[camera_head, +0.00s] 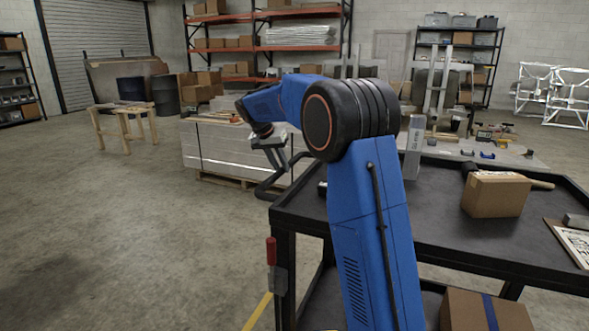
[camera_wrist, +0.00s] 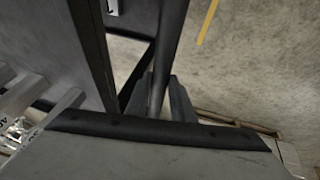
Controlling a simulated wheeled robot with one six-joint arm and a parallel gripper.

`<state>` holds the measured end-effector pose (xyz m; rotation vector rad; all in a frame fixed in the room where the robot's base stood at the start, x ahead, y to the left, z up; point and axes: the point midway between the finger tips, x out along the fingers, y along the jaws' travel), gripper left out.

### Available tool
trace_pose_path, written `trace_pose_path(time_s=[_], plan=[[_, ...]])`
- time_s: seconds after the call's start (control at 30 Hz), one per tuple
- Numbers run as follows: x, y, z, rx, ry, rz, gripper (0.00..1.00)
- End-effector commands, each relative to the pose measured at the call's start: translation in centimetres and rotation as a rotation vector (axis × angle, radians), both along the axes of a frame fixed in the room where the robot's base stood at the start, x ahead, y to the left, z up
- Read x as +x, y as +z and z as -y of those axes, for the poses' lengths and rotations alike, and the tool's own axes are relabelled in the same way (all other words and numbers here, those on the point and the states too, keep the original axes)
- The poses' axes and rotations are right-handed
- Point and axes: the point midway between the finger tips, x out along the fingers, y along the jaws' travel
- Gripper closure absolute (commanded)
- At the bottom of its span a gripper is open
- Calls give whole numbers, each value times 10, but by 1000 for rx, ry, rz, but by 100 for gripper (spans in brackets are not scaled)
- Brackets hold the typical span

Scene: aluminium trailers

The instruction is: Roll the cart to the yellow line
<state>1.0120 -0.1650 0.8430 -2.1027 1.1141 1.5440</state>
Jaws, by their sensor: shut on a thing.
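The black cart (camera_head: 440,222) stands on the right in the head view, reaching out of frame. Its dark curved push handle (camera_head: 276,185) sticks out from the left end. My gripper (camera_head: 272,155) is at that handle, at the end of my blue arm. In the wrist view, my gripper (camera_wrist: 161,95) has its fingers on both sides of the handle bar (camera_wrist: 170,45), shut on it. The yellow line (camera_head: 258,312) shows on the floor at the bottom, left of the cart's near leg. It also shows in the wrist view (camera_wrist: 208,20). Its far course is hidden behind the cart.
A cardboard box (camera_head: 495,195) rests on the cart's top and another (camera_head: 485,312) on its lower shelf. A red-handled lever (camera_head: 271,252) stands by the near left leg. A wrapped pallet stack (camera_head: 225,150) stands beyond the handle.

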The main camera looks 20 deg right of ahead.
Motion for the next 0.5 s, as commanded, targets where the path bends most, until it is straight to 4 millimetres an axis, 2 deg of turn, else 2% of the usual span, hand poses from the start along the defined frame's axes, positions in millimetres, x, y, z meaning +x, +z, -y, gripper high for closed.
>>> trace_pose_path(time_s=[0.2,0.5], plan=[[32,0,-29,0,3,2,100],[63,0,-56,0,3,2,100]])
